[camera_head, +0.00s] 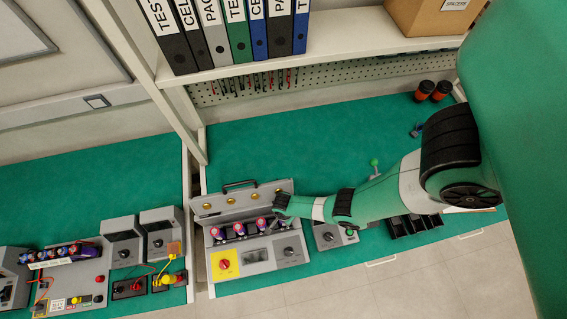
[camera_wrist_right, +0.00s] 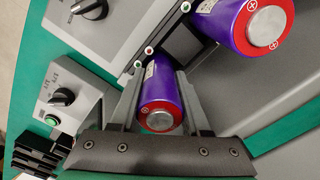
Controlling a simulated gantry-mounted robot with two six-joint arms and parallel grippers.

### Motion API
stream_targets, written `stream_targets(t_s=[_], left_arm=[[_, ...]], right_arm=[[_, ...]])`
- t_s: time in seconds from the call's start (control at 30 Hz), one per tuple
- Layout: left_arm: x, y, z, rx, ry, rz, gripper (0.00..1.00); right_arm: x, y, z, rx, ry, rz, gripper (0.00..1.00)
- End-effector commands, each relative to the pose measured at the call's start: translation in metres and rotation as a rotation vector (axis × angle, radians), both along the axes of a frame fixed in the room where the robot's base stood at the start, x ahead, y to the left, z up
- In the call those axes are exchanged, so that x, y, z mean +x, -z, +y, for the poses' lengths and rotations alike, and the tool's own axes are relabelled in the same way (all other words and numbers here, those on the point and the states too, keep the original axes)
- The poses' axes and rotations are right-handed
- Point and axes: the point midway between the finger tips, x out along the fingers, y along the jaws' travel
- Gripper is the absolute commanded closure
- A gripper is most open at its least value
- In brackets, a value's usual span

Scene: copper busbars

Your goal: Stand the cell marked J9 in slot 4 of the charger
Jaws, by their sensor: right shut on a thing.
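The charger (camera_head: 247,258) stands on the green bench in the head view, with its panel raised behind a row of slots. Several cells with pink-red tops (camera_head: 238,229) stand upright in its row. My right gripper (camera_head: 277,214) is at the right end of that row. In the right wrist view my right gripper (camera_wrist_right: 160,88) is shut on a purple cell with a red end (camera_wrist_right: 161,108). Its lower end is hidden, so I cannot tell whether it is seated. A neighbouring purple cell (camera_wrist_right: 236,28) stands close by. No J9 marking is legible. My left gripper is out of view.
A grey device with a dial (camera_head: 327,236) and black trays (camera_head: 414,224) stand right of the charger. Another station (camera_head: 75,275) with cells and wires is at the left. A shelf of binders (camera_head: 235,30) overhangs the back. The bench behind the charger is clear.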

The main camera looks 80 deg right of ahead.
Motion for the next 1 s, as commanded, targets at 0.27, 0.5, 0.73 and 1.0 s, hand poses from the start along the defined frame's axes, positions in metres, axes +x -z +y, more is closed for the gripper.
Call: stream_targets(t_s=[0.27, 0.5, 0.73, 1.0], left_arm=[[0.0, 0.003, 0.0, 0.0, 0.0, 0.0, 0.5], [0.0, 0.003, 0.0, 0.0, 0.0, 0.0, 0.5], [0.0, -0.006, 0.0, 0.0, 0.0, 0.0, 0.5], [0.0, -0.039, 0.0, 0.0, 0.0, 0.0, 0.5]], right_arm=[[0.0, 0.002, 0.0, -0.001, 0.0, -0.001, 0.32], [0.0, 0.003, 0.0, 0.0, 0.0, 0.0, 0.19], [0.0, -0.006, 0.0, 0.0, 0.0, 0.0, 0.19], [0.0, -0.04, 0.0, 0.0, 0.0, 0.0, 0.19]])
